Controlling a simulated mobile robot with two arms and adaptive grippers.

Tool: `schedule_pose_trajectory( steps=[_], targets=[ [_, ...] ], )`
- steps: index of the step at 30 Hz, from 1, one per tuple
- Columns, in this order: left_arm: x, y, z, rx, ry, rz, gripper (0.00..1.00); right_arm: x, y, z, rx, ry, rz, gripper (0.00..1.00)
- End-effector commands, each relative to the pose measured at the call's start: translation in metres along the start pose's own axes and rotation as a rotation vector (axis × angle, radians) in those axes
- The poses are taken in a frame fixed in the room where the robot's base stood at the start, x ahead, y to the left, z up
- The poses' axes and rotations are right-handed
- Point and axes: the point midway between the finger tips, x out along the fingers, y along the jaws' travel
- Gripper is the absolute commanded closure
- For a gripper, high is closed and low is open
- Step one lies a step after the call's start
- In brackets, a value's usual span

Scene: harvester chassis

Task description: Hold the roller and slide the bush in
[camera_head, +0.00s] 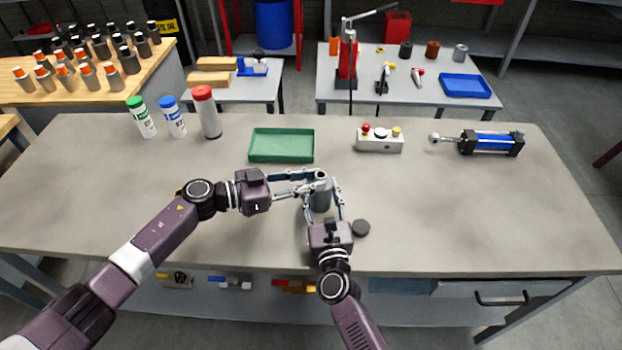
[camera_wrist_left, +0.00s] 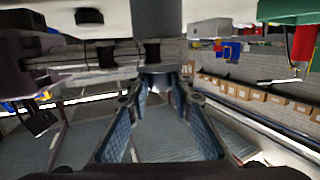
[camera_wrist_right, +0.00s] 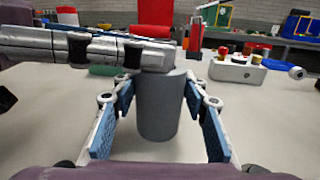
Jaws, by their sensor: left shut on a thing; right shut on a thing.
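The roller (camera_head: 322,198), a grey cylinder, stands upright on the workbench. It also shows in the right wrist view (camera_wrist_right: 159,112), between the fingers of my right gripper (camera_wrist_right: 160,95). My right gripper (camera_head: 323,208) is shut on it from the front. My left gripper (camera_head: 319,180) comes in from the left at the roller's top end and is shut on a small part, most likely the bush. Its fingertips meet around a grey piece in the left wrist view (camera_wrist_left: 167,69). The fingers mostly hide the bush, so I cannot tell whether it sits inside the roller.
A green tray (camera_head: 282,159), a button box (camera_head: 380,144), a blue cylinder unit (camera_head: 487,142) and several bottles (camera_head: 206,113) stand farther back. The bench's right side is clear.

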Motion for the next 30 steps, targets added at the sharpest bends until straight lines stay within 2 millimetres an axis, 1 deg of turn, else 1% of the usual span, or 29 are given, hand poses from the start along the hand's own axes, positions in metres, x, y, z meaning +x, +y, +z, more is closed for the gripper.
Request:
schedule_pose_trajectory(
  steps=[9, 10, 15, 25, 28, 30],
  targets=[
    [0.000, 0.000, 0.005, -0.002, -0.006, -0.001, 1.00, 0.000, 0.001, -0.001, -0.001, 0.001, 0.001, 1.00],
    [0.000, 0.000, 0.006, -0.002, -0.006, -0.001, 0.77, 0.000, 0.001, -0.001, -0.001, 0.001, 0.001, 1.00],
    [0.000, 0.001, 0.007, -0.002, -0.009, -0.001, 0.59, 0.000, 0.001, 0.000, -0.001, 0.000, 0.001, 1.00],
    [-0.003, 0.001, 0.010, -0.003, -0.014, 0.000, 0.59, 0.000, 0.000, 0.000, 0.000, -0.001, 0.000, 1.00],
    [-0.012, 0.001, 0.011, -0.003, -0.016, -0.002, 0.59, 0.000, 0.000, 0.000, 0.000, -0.001, -0.001, 1.00],
    [-0.023, 0.000, 0.012, -0.003, -0.017, -0.004, 0.59, 0.000, -0.001, 0.000, 0.000, -0.001, -0.002, 1.00]
  ],
)
